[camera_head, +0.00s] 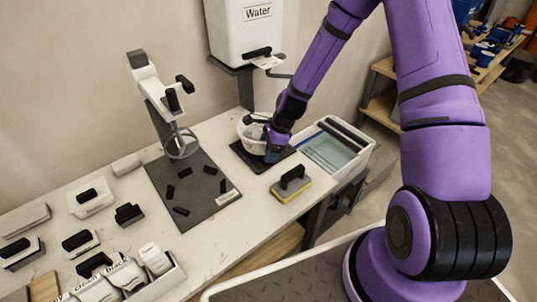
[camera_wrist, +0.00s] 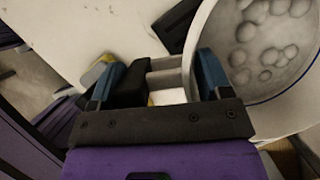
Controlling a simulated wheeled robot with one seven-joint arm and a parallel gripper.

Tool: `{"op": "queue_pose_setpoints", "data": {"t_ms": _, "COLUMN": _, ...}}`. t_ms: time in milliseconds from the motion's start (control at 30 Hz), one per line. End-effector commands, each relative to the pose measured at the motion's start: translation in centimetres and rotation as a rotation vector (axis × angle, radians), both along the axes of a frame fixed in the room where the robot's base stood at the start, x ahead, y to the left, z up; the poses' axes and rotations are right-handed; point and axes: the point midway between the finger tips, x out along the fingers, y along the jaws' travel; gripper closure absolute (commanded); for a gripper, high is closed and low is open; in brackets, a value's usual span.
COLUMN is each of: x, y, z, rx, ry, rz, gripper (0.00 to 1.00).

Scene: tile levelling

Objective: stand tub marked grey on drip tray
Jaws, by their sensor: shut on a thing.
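The tub (camera_head: 244,127) is white and round, with a lumpy grey mix inside; no mark on it is readable. My gripper (camera_head: 273,151) is at its right side, its jaws shut on the tub's handle. The wrist view shows the tub (camera_wrist: 265,45) at the right, upright or nearly so, and the gripper (camera_wrist: 163,82) with blue fingers around a dark and grey handle piece. The black drip tray (camera_head: 240,153) lies below the tub, and a dark corner of the tray (camera_wrist: 176,28) shows in the wrist view. I cannot tell whether the tub touches it.
The water tank (camera_head: 232,30) stands behind. A clear-water basin (camera_head: 335,150) is to the right. A yellow-edged sponge float (camera_head: 291,187) lies in front. A mixer stand (camera_head: 160,95) with a dark mat (camera_head: 205,205) is left. Several tools and bags sit further left.

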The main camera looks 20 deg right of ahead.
Motion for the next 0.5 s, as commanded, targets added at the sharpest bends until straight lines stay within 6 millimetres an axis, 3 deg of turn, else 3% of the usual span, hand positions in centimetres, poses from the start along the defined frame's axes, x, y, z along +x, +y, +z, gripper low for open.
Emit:
{"op": "queue_pose_setpoints", "data": {"t_ms": 133, "x": 1.0, "y": -0.6, "z": 0.0, "rx": -0.002, "ry": -0.004, "rz": 0.000, "gripper": 0.84}}
{"op": "queue_pose_setpoints", "data": {"t_ms": 333, "x": 0.7, "y": -0.4, "z": -2.7, "rx": 0.001, "ry": 0.000, "rz": 0.000, "gripper": 0.84}}
{"op": "queue_pose_setpoints", "data": {"t_ms": 500, "x": 0.8, "y": -0.4, "z": -3.6, "rx": -0.001, "ry": -0.003, "rz": 0.001, "gripper": 0.84}}
